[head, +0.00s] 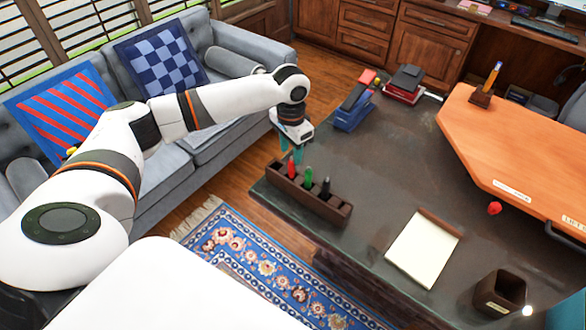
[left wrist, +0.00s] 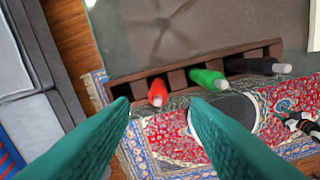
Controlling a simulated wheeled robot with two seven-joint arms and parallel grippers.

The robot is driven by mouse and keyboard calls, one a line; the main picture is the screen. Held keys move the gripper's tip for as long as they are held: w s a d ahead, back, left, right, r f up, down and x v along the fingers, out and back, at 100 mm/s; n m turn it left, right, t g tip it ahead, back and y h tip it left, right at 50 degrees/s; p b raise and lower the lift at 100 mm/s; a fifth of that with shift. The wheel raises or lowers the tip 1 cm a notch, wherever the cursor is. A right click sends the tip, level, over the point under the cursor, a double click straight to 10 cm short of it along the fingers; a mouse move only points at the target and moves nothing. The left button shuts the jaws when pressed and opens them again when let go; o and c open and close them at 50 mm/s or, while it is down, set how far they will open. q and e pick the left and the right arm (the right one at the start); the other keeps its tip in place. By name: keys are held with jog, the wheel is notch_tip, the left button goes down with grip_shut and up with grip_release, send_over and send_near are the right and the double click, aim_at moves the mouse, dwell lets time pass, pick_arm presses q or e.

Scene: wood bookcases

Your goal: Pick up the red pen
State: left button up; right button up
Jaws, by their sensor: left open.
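The red pen (head: 291,166) stands upright in the left end of a dark wooden pen holder (head: 335,210) on the desk. In the left wrist view the red pen (left wrist: 157,92) appears between the two teal fingertips, beyond them. My left gripper (head: 291,150) is open above the left end of the holder, with its fingers near the red pen. I cannot tell whether they touch it. A green pen (head: 308,177) and a black pen (head: 326,188) stand further right in the holder. A teal patch at the lower right edge may be part of my right gripper; its jaws cannot be made out.
A notepad (head: 424,246), a dark pen cup (head: 500,292) and a small red object (head: 494,208) lie to the right. An orange board (head: 520,150) covers the right side. The middle desk is clear.

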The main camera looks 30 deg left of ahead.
aim_at(292, 157)
pick_arm(q)
jog(key=shift+s+f, duration=0.1)
jog(key=shift+f, duration=0.9)
jog(key=shift+w+f, duration=0.25)
jog(key=shift+f, duration=0.5)
notch_tip(292, 157, down, 4)
jog(key=shift+r+p, duration=0.25)
jog(key=shift+p, duration=0.4)
jog(key=shift+f, duration=0.4)
pick_arm(e)
jog(key=shift+w+a+r, duration=0.2)
jog(key=shift+w+r, duration=0.05)
jog(key=shift+r, duration=0.5)
pick_arm(q)
jog(key=shift+c, duration=0.4)
grip_shut()
pick_arm(e)
jog(key=shift+s, duration=0.2)
